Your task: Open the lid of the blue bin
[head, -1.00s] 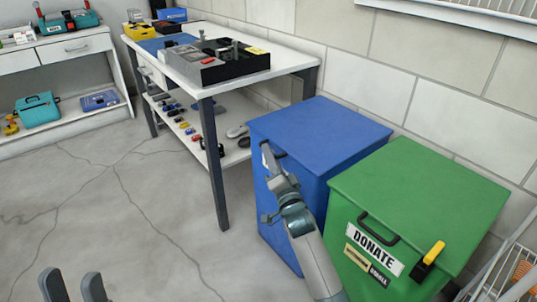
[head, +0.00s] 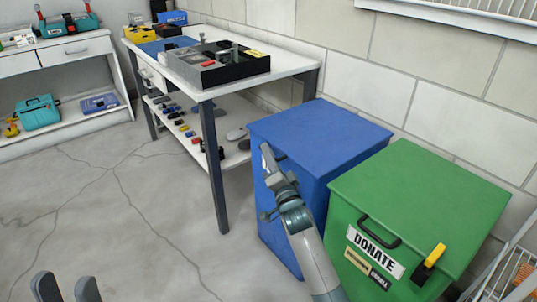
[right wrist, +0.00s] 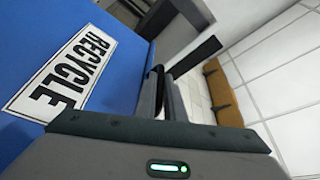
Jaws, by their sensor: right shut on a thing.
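The blue bin (head: 300,205) stands beside the green bin, and its lid (head: 325,133) lies flat and closed. In the right wrist view, its blue front (right wrist: 55,25) carries a white RECYCLE label (right wrist: 65,75). My right gripper (head: 272,163) is at the upper front of the blue bin, just below the lid edge. In the wrist view, its fingers (right wrist: 163,82) are shut on the dark handle (head: 281,156), which they mostly hide. My left gripper (head: 66,285) shows two separated fingertips at the bottom left, open and empty, far from the bin.
A green bin (head: 420,195) with a DONATE label and black handle stands close on the right. A white workbench (head: 290,62) with a black tray is behind on the left. A wire rack (head: 507,275) is at the lower right. The floor at left is clear.

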